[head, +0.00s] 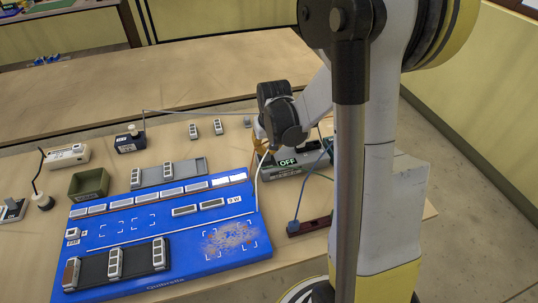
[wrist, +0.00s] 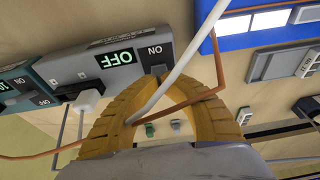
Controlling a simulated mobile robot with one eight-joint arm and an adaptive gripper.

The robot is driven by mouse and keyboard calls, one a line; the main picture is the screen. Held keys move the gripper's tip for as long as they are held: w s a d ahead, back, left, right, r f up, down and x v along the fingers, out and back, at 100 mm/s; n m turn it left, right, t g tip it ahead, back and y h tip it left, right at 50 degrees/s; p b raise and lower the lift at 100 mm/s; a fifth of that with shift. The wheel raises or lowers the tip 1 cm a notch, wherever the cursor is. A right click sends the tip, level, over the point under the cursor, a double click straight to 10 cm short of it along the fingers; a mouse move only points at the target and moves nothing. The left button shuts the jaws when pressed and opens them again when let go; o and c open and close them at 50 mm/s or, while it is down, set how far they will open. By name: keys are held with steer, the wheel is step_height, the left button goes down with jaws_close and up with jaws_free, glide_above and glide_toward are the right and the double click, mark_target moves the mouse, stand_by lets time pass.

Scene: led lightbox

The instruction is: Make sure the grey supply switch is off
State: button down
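The grey supply (head: 300,162) stands right of the blue board, partly hidden behind my arm in the head view. Its display reads OFF in both views. In the wrist view the supply (wrist: 85,67) shows a green OFF display (wrist: 116,58) and a dark switch (wrist: 157,70) below the word ON. My gripper (wrist: 157,80) has yellow fingers that arch together, with their tips at the switch; whether they touch it I cannot tell. The fingers look shut with nothing between the tips. In the head view my gripper (head: 262,142) is mostly hidden by my wrist.
A white cable (wrist: 190,55) and a brown cable (wrist: 185,104) cross the gripper in the wrist view. The blue board (head: 150,240) holds light modules, some bright white. A green second device (wrist: 18,90) adjoins the supply. A dark red power strip (head: 308,226) lies in front.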

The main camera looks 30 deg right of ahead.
steer(key=shift+w, duration=0.25)
steer(key=shift+w+d, duration=0.1)
steer(key=shift+w, duration=0.05)
stand_by(0.4)
steer(key=shift+s+a, duration=0.2)
steer(key=shift+s, duration=0.45)
steer(key=w+p+v, duration=0.1)
steer(key=p+v, duration=0.4)
steer(key=v, duration=0.1)
steer(key=shift+w+d+r, duration=0.2)
steer(key=shift+d+r, duration=0.05)
steer(key=shift+r, duration=0.35)
steer(key=shift+a, duration=0.1)
